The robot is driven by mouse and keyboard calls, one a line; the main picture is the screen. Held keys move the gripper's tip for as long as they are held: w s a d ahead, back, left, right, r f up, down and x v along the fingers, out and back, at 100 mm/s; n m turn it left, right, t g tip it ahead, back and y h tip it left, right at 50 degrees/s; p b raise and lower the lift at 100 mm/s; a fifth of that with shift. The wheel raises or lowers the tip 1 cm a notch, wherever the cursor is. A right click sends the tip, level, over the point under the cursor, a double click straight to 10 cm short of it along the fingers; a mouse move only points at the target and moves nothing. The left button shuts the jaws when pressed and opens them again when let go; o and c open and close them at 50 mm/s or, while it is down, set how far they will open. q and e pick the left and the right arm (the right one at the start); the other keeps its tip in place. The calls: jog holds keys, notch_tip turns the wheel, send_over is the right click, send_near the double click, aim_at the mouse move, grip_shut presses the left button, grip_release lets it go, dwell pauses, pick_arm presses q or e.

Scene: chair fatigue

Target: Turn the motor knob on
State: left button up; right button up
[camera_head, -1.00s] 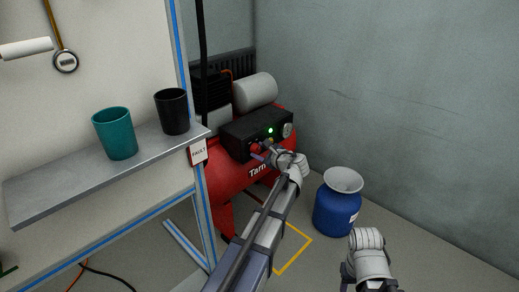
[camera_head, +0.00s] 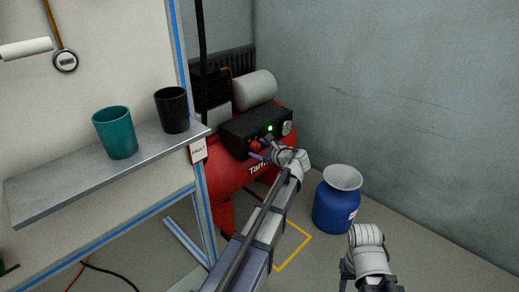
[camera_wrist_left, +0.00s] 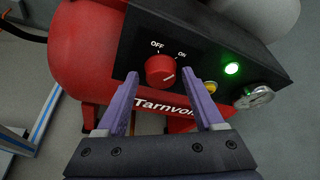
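The red motor knob (camera_wrist_left: 160,70) is on the black control panel of a red compressor, with OFF printed to its upper left and ON to its upper right. A pale mark on the knob's face lies toward its lower right. In the head view the knob (camera_head: 254,146) shows small beside my left gripper (camera_head: 263,153). In the left wrist view my left gripper (camera_wrist_left: 165,82) is open, its purple fingers on either side of the knob with gaps visible; whether it touches is unclear. My right gripper (camera_head: 367,278) is low right in the head view, its fingers not clearly visible.
A lit green lamp (camera_wrist_left: 232,68), a yellow fitting (camera_wrist_left: 211,87) and a gauge (camera_wrist_left: 255,95) sit right of the knob. A blue drum (camera_head: 336,207) stands right of the compressor. A shelf (camera_head: 60,185) holds a teal cup (camera_head: 115,134) and a black cup (camera_head: 172,112).

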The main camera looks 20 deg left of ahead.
pick_arm(q)
jog(key=shift+o, duration=0.5)
jog(key=shift+r, duration=0.1)
jog(key=shift+s+d+r, duration=0.15)
jog(key=shift+s+d, duration=0.05)
jog(key=shift+d, duration=0.15)
jog(key=p+v, duration=0.2)
jog(key=v, duration=0.4)
jog(key=shift+s+d+p, duration=0.2)
jog(key=shift+d+p, duration=0.1)
jog(key=shift+d, duration=0.1)
